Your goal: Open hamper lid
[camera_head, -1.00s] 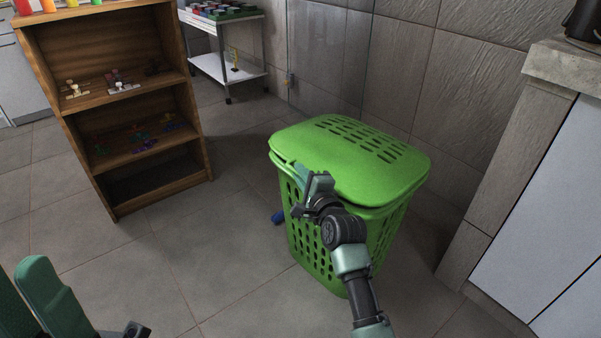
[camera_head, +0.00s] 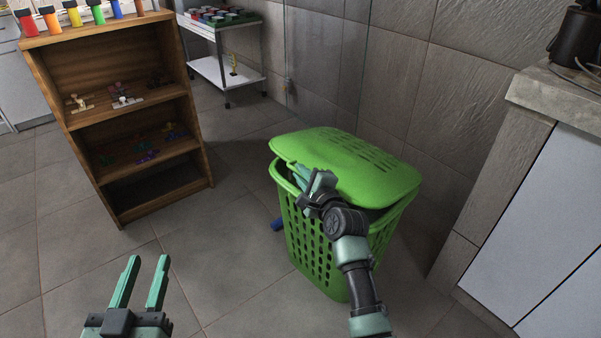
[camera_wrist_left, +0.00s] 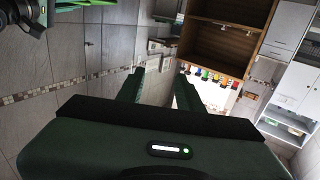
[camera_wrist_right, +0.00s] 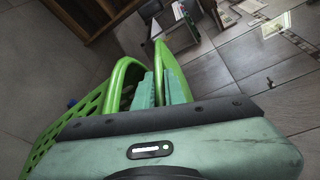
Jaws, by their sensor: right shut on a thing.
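The green hamper (camera_head: 318,245) stands on the floor in the middle of the head view, with a pierced body. Its green lid (camera_head: 345,165) is tilted, its near-left edge raised off the rim with a dark gap below. My right gripper (camera_head: 303,177) is at that raised edge, shut on the lid. In the right wrist view the lid edge (camera_wrist_right: 172,62) runs by the fingers (camera_wrist_right: 162,88), apart from the hamper rim (camera_wrist_right: 122,78). My left gripper (camera_head: 144,268) is open and empty, low at the left of the head view, away from the hamper.
A wooden shelf (camera_head: 122,119) with small items stands at the left. A white cart (camera_head: 229,75) is behind it. A tiled wall (camera_head: 400,80) is close behind the hamper, and a counter (camera_head: 545,93) with white cabinets is at the right. A blue thing (camera_head: 277,224) lies beside the hamper.

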